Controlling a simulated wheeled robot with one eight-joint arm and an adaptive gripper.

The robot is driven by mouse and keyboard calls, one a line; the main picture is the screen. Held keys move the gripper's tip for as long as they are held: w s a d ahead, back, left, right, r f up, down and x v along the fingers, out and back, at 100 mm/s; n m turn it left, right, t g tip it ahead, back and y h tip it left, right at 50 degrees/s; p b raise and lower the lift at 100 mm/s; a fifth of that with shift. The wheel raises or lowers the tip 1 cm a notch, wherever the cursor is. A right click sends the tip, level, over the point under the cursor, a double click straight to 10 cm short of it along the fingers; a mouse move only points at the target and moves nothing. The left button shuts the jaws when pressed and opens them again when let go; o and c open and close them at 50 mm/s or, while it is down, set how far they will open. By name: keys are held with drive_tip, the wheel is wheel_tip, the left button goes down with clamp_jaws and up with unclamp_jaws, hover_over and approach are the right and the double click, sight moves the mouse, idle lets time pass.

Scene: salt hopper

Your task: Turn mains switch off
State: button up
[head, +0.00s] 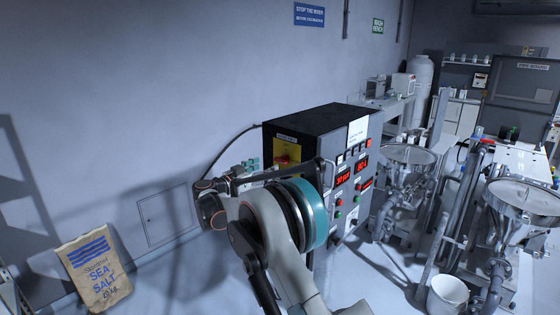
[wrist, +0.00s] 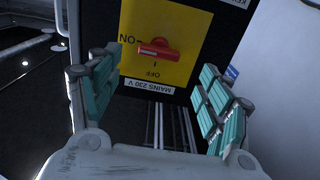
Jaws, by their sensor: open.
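The mains switch is a red rotary handle (wrist: 154,48) on a yellow plate (wrist: 187,70) on the side of a dark control cabinet. In the wrist view the plate appears upside down, with ON at the left and OFF below the handle. The handle lies nearly horizontal, one end towards ON. My gripper (wrist: 156,72) is open and empty, its teal-padded fingers spread either side of the plate's lower part; the handle appears between and beyond the tips. I see no contact. In the head view, my gripper (head: 246,169) is left of the yellow plate (head: 292,148), which my arm partly hides.
The cabinet (head: 310,122) has red displays and buttons on its front. A cable runs from it to the wall. Steel hoppers (head: 408,158) and a white bucket (head: 447,296) stand to the right.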

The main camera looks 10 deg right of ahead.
sight(279, 162)
drive_tip(key=x, duration=0.9)
drive_tip(key=shift+p, duration=0.4)
drive_tip(key=c, duration=1.1)
